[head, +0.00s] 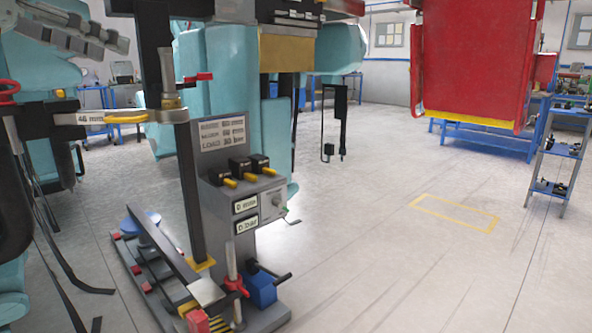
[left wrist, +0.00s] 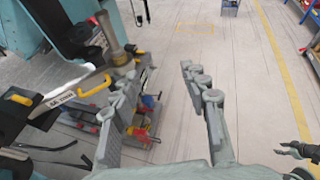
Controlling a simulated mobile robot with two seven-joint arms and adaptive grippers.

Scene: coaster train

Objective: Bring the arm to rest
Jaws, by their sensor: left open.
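My left gripper (head: 75,35) is at the upper left of the head view, partly cut off by the frame. The gripper is open and empty. It is above and to the left of a grey test stand (head: 222,215) with a tall dark post. In the head view it appears clear of the stand's side arm (head: 85,119), labelled with a size in mm. My right gripper is not clearly seen.
Teal machinery (head: 225,80) stands behind the test stand. A large red cabinet (head: 475,60) is at the back right, near a blue shelf rack (head: 560,150). Floor with a yellow marked rectangle (head: 455,213) is free. A dark jointed part (left wrist: 300,150) shows at the wrist view's right edge.

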